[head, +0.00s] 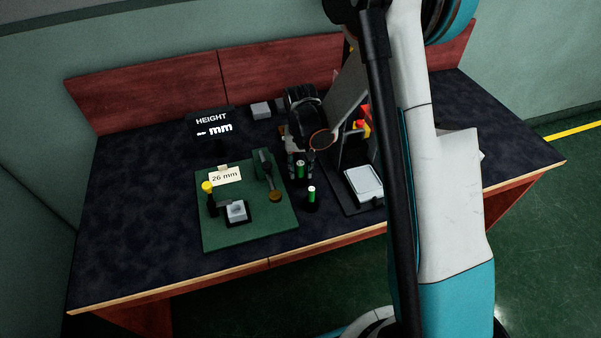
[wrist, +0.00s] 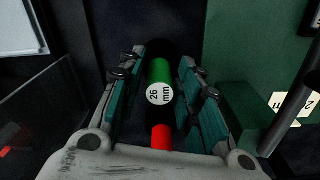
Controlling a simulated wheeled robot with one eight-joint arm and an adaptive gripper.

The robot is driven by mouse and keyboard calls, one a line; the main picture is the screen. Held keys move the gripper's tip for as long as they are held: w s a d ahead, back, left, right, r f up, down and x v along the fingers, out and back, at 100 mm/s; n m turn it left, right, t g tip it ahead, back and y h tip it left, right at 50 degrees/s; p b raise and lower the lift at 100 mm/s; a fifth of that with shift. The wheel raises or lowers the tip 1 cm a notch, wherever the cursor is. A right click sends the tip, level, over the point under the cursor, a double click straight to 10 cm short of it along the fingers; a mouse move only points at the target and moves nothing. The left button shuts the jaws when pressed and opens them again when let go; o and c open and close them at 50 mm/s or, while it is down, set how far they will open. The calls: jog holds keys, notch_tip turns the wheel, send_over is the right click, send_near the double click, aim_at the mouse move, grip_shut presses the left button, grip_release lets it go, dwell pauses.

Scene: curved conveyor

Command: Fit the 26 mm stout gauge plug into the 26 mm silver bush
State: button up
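The silver bush (head: 237,211) is a light grey block in a dark holder on the green mat. Two dark plugs with green bands are near my gripper in the head view. One (head: 300,169) is between my fingers; the other (head: 311,194), white-topped, stands just in front on the dark table. In the wrist view a green plug (wrist: 160,70) with a white "26 mm" cap lies between the fingers, with a red part nearer the palm. I cannot tell which head-view plug this is. My gripper (wrist: 165,60) looks open, with dark gaps beside the plug.
The green mat (head: 215,238) also bears a "26 mm" card (head: 225,175), a yellow-topped black post (head: 208,190) and a dark upright tool (head: 266,170). A HEIGHT display (head: 211,123) stands behind. A white-topped scale-like plate (head: 364,183) is right of the plugs. The table's left side is clear.

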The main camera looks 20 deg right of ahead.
grip_shut()
jog(key=shift+r, duration=0.15)
